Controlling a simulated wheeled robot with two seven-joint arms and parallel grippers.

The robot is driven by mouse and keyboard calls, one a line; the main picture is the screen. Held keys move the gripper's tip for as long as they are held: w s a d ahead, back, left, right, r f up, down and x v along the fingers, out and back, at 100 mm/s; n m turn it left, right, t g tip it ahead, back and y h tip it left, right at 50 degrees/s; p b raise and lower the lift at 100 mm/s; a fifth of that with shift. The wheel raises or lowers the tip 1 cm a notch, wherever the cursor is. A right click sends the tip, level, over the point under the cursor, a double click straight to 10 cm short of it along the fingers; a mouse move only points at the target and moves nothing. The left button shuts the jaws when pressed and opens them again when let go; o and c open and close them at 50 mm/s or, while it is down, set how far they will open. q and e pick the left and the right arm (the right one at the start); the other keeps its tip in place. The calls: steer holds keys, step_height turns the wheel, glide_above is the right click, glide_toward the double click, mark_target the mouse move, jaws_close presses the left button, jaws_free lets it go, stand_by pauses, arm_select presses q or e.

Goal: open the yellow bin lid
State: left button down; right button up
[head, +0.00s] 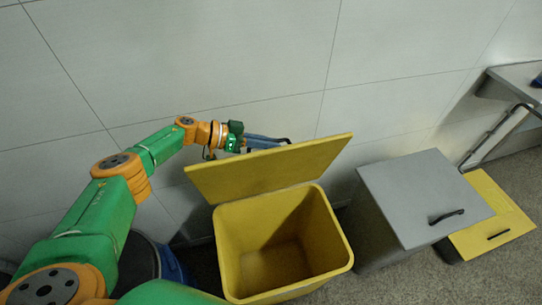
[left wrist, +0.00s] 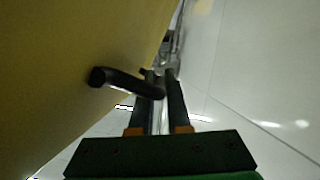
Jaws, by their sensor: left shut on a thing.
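The yellow bin (head: 229,255) stands on the floor near the wall, and I see into its empty inside. Its yellow lid (head: 270,170) is raised and tilted up above the back rim. My left gripper (head: 285,141) is behind the lid's upper edge, on the wall side. In the left wrist view the lid (left wrist: 70,60) fills the left part. A dark bar handle (left wrist: 125,82) sticks out from it to the gripper fingers (left wrist: 164,88), which are shut on it. My right gripper is not in view.
A grey bin with a closed grey lid (head: 420,195) stands to the right, with a lower yellow lid (head: 490,215) beyond it. A dark blue round container (head: 165,265) is at the left. The pale wall (head: 250,50) is close behind the lid.

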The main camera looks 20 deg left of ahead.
arm_select(q)
steer(key=shift+w+a, duration=0.4)
steer(key=shift+w, duration=0.2)
steer(key=c, duration=1.2)
jaws_free()
steer(key=shift+o, duration=0.2)
steer(key=shift+a, duration=0.1)
steer(key=v, duration=0.7)
